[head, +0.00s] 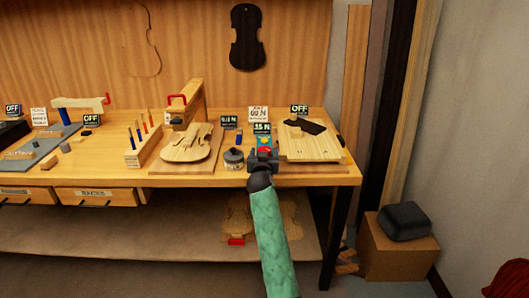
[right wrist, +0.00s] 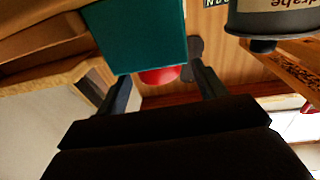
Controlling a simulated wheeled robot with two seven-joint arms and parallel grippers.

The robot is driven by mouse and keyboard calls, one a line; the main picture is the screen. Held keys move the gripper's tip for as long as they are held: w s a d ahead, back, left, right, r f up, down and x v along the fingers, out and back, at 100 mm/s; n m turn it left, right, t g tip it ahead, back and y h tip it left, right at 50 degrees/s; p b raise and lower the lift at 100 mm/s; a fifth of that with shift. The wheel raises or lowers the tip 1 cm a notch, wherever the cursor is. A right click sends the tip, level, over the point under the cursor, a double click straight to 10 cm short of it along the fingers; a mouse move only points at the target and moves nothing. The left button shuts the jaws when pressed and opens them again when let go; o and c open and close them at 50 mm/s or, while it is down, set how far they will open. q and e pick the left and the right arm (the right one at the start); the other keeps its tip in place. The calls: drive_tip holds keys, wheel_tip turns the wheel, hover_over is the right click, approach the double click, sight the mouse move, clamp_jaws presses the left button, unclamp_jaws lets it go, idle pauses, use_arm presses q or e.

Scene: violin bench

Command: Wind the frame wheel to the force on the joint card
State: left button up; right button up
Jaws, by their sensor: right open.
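The teal frame (head: 264,133) stands near the bench's front, right of centre, with its red wheel on the front. A small display (head: 262,127) on it appears to read 15 N. Behind it stands a white card (head: 258,114) that appears to read 60 N. My right gripper (head: 263,158) is at the front of the frame, open. In the right wrist view the teal frame (right wrist: 135,35) fills the top, and the red wheel (right wrist: 160,76) shows between the spread fingers (right wrist: 162,90), partly hidden by the frame. Contact cannot be told. My left gripper is not in view.
A dark round pot (head: 233,159) stands just left of my right gripper. A wooden board (head: 312,147) with a dark piece lies to the right. A violin body (head: 186,145) lies further left. Several displays read OFF. The bench's front edge is just below the gripper.

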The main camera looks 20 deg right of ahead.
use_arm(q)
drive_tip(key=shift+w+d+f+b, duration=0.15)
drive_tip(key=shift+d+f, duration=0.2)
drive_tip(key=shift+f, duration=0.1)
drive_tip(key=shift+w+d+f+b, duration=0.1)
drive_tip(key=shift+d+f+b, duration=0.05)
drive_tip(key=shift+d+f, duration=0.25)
use_arm(e)
drive_tip(key=v, duration=0.5)
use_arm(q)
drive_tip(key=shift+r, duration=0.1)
